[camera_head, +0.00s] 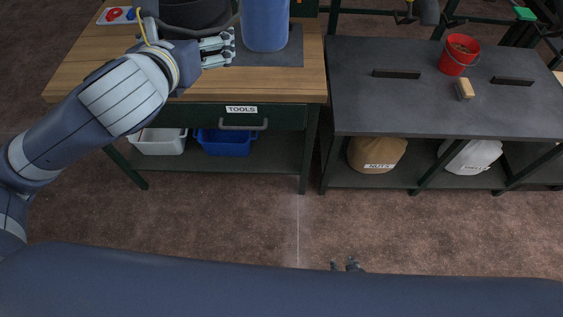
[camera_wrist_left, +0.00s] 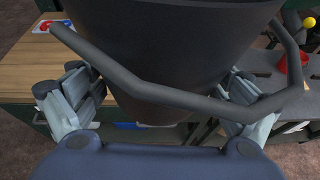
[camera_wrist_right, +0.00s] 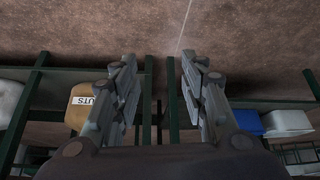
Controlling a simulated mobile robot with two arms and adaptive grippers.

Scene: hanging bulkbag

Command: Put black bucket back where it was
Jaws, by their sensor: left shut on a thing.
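The black bucket (camera_head: 195,12) is at the top of the head view, partly cut off, over the left end of the wooden workbench (camera_head: 80,70). It fills the middle of the left wrist view (camera_wrist_left: 180,50), with its grey handle (camera_wrist_left: 180,98) crossing in front. My left gripper (camera_head: 218,47) is shut on the bucket, with fingers on both sides of it. I cannot tell whether the bucket's base touches the bench. My right gripper (camera_head: 345,265) is low over the floor; in the right wrist view it (camera_wrist_right: 158,60) is open and empty.
A blue cylinder (camera_head: 264,25) stands on a dark mat (camera_head: 285,55) right of the bucket. The dark table (camera_head: 430,105) at right holds a red bucket (camera_head: 459,54) and a wooden block (camera_head: 464,89). Bins and sacks sit on lower shelves. The floor (camera_head: 250,215) in front is clear.

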